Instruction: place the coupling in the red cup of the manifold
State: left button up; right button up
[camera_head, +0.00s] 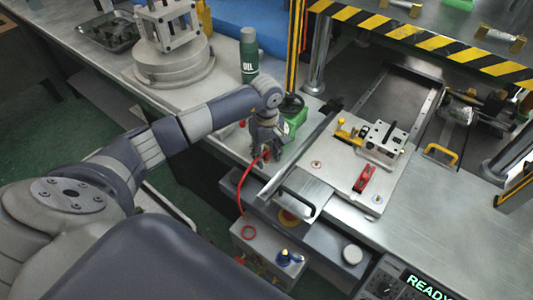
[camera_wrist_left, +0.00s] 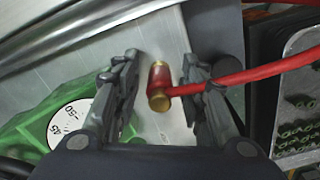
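The coupling (camera_wrist_left: 159,82) is a short red body with brass ends, between the fingers of my left gripper (camera_wrist_left: 160,68) in the left wrist view. A gap shows on its left side and a narrower one on its right, so the fingers look open around it. Its red hose (camera_wrist_left: 260,75) crosses the right finger. In the head view my left gripper (camera_head: 264,152) points down beside a green device, and the hose (camera_head: 240,190) hangs toward a grey box (camera_head: 268,240), apparently the manifold. A red ring (camera_head: 248,232), apparently the red cup, and a blue fitting (camera_head: 288,257) are on it.
The green device (camera_head: 295,117) with a dial stands close to my left gripper. A green oil can (camera_head: 249,55) is behind. The metal plate with a clamp fixture (camera_head: 383,138) and red lever (camera_head: 364,178) lies right.

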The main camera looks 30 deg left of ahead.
aim_at(267, 147)
pick_arm(q)
jog(key=shift+r, duration=0.3)
notch_tip(267, 147, up, 11)
jog(key=b, duration=0.3)
jog(key=shift+f, duration=0.1)
jog(key=shift+o, duration=0.5)
jog(key=shift+r, duration=0.3)
jog(key=shift+r+n, duration=0.2)
jog(key=shift+n, duration=0.7)
jog(key=n, duration=0.6)
jog(key=shift+p, duration=0.35)
jog(key=n, duration=0.7)
jog(key=shift+d+p, duration=0.1)
jog(key=shift+p, duration=0.2)
jog(key=n, duration=0.7)
jog(key=shift+r+p, duration=0.1)
jog(key=shift+p, duration=0.25)
jog(key=n, duration=0.4)
jog(key=shift+n, duration=0.4)
jog(key=n, duration=0.4)
jog(key=shift+p, duration=0.35)
jog(key=n, duration=0.5)
notch_tip(267, 147, down, 5)
jog(key=shift+f+p, duration=0.2)
jog(key=shift+p, duration=0.65)
notch_tip(267, 147, down, 5)
jog(key=shift+r+p, duration=0.1)
jog(key=shift+p, duration=1.15)
jog(key=shift+f, duration=0.35)
grip_shut()
